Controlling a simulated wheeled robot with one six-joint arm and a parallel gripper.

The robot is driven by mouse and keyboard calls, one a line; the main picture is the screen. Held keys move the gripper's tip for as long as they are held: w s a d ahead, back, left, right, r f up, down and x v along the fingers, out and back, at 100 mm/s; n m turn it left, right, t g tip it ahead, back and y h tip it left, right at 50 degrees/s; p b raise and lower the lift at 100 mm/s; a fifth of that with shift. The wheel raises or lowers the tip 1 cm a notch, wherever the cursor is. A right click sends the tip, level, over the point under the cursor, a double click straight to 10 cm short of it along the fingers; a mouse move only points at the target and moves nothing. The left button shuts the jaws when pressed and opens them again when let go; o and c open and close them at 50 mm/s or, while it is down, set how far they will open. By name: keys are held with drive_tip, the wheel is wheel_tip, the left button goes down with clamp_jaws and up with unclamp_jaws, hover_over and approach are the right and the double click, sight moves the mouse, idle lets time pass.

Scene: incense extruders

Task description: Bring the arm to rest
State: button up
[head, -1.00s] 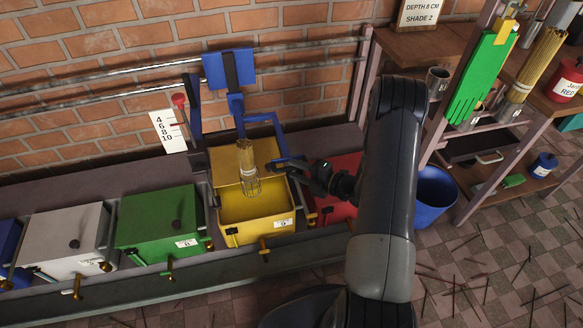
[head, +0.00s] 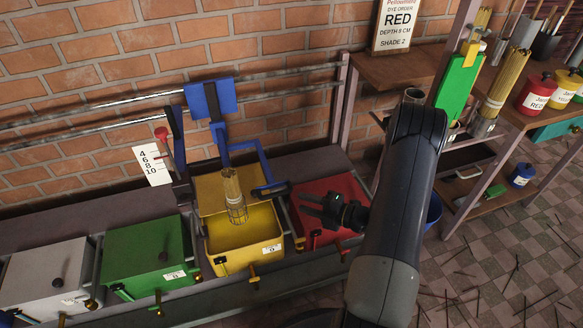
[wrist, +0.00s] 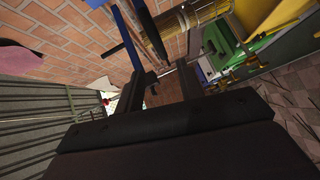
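My gripper (head: 303,205) is open and empty, its two fingers apart and pointing left, in front of the red vat (head: 338,197) in the head view. It stands to the right of the yellow vat (head: 262,225) and clear of the blue lever frame's dark handle (head: 271,189). In the wrist view both dark fingers (wrist: 162,75) show with an empty gap between them. A bundle of sticks in a wire holder (head: 234,195) hangs at the open yellow vat; its lower end is at the opening.
Closed green (head: 145,256) and grey (head: 45,275) vats stand to the left. A depth scale (head: 154,166) is by the wall. Sticks litter the tiled floor.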

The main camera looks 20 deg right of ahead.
sight(276, 196)
drive_tip(key=b+x, duration=0.1)
drive_tip(key=x, duration=1)
drive_tip(key=shift+s+f+b, duration=0.1)
drive_tip(key=shift+f+b, duration=0.15)
drive_tip(key=shift+b, duration=0.15)
drive_tip(key=shift+f+b, duration=0.3)
drive_tip(key=shift+f, duration=0.15)
drive_tip(key=shift+s, duration=0.15)
